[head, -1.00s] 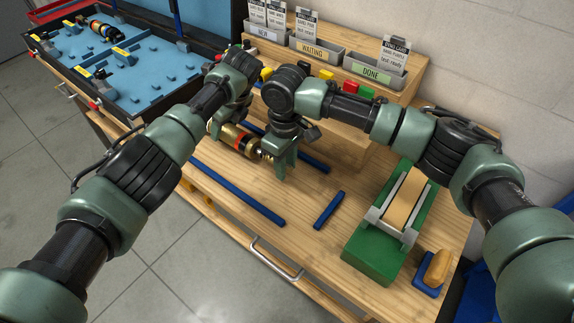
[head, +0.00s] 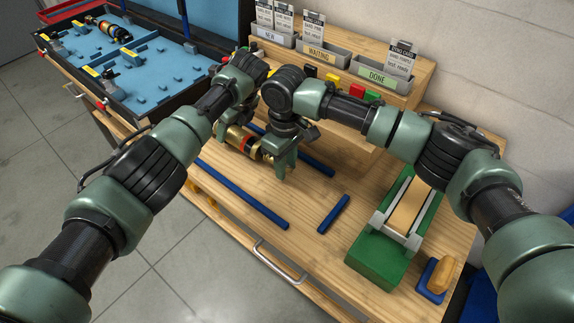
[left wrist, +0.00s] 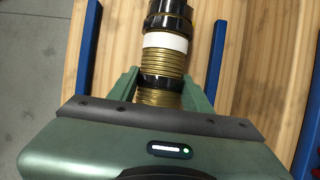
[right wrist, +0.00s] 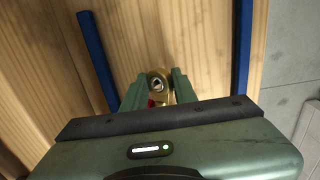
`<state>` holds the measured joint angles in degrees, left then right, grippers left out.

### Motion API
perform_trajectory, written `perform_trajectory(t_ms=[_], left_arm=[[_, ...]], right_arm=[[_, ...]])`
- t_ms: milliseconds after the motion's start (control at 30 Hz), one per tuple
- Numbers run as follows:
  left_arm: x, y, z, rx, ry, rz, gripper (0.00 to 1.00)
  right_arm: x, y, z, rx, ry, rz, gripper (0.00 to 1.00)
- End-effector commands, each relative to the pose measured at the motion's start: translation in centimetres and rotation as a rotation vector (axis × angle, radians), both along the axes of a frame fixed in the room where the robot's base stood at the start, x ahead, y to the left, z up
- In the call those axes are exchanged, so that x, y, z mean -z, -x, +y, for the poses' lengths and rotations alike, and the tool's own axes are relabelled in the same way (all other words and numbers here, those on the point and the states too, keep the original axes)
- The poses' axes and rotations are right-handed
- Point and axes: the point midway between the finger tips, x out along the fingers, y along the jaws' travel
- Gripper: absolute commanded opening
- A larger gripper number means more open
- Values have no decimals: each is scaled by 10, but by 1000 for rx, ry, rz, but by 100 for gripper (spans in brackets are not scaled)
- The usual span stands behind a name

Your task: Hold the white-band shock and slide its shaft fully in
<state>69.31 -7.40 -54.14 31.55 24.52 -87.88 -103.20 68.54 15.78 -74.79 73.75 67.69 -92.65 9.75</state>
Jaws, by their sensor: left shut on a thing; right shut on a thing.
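The white-band shock (head: 243,142) lies level above the bench, between my two grippers. In the left wrist view its gold coil and white band (left wrist: 165,42) show, with black parts on either side. My left gripper (left wrist: 165,82) is shut around the coiled body, just below the white band. My right gripper (head: 284,160) is shut on the shock's other end. In the right wrist view a gold end eye (right wrist: 157,83) and a bit of red show between its fingers. The fingers and arm hide most of the shaft, so its exposed length cannot be told.
Blue bars (head: 243,195) lie on the bench around the shock. A green fixture (head: 382,257) and a wooden-handled block (head: 440,272) stand at right. Labelled bins (head: 368,87) stand behind. A blue tray (head: 150,75) with other shocks is at back left.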

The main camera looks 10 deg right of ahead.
Motion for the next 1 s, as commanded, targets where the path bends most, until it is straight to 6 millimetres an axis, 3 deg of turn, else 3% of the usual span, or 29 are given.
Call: perform_trajectory(t_ms=[1000], left_arm=[[0,1,-5,5,7,2,0]], right_arm=[[-5,-13,15,-4,-12,-12,0]])
